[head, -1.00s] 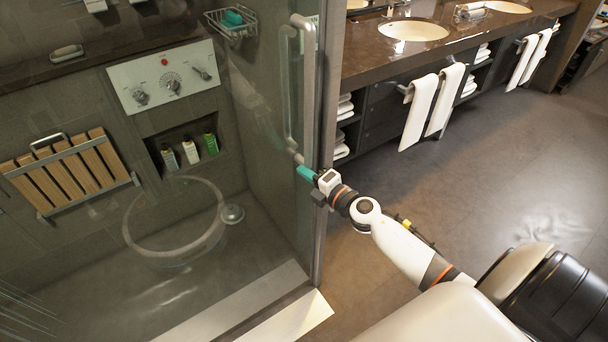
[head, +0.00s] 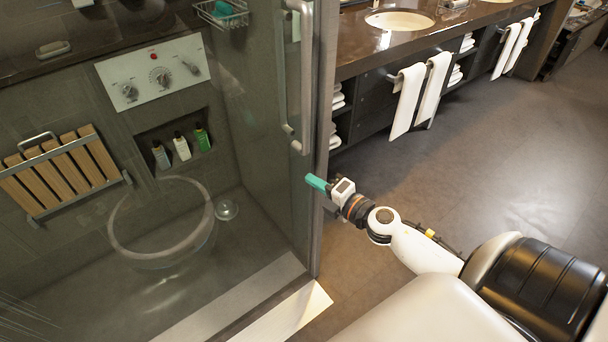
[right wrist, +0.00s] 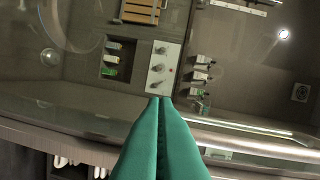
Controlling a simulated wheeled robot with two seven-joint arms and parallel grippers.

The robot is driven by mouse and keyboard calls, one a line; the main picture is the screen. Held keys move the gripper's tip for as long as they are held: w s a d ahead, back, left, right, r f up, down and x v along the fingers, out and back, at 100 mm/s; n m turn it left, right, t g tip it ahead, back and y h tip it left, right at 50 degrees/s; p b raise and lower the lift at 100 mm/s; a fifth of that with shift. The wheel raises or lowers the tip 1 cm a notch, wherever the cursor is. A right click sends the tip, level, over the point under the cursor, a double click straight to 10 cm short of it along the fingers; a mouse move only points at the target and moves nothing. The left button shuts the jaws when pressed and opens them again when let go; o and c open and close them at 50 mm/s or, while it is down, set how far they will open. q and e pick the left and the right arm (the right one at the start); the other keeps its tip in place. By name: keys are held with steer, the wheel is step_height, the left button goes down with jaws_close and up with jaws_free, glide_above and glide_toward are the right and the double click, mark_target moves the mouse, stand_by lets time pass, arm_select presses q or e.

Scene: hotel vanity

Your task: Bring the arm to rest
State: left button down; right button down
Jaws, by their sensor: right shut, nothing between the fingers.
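My right gripper (head: 317,183) has teal fingers and is at the right edge of the glass shower panel, just below the lower end of the vertical door handle (head: 305,75). Its fingers are shut with nothing between them. In the right wrist view the closed teal fingers (right wrist: 160,105) point towards the shower's control plate (right wrist: 164,69), seen through the glass. The gripper looks apart from the handle; whether it touches the glass I cannot tell. My right arm reaches in from the lower right of the head view. My left gripper is not in view.
The glass shower enclosure, with a wooden slatted seat (head: 60,173) and a bottle niche (head: 178,145), fills the left. A vanity counter (head: 365,45) with hanging towels (head: 407,100) stands at the back. The floor (head: 450,170) to the right of my arm is clear.

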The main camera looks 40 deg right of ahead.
steer(key=s+d+f+m+g+h, duration=0.15)
steer(key=s+f+m, duration=0.25)
steer(key=f, duration=0.6)
steer(key=s+f+m+g+h, duration=0.1)
steer(key=s+f+m+g, duration=0.25)
steer(key=f, duration=0.65)
steer(key=s+d+f+m+g+h, duration=0.15)
steer(key=s+f+m, duration=0.25)
steer(key=f, duration=0.6)
steer(key=s+a+f+m+g, duration=0.2)
steer(key=s+f, duration=0.4)
steer(key=s, duration=0.3)
steer(key=s+a+f+m+g, duration=0.3)
steer(key=s+a+f, duration=0.4)
steer(key=s, duration=0.3)
steer(key=s+a+f+m+g+y, duration=0.1)
steer(key=s+a+f+m+g, duration=0.2)
steer(key=s, duration=0.6)
step_height(320, 180, down, 4)
steer(key=shift+s+a+r+g, duration=0.3)
steer(key=shift+a+g, duration=0.45)
steer(key=shift+a, duration=0.3)
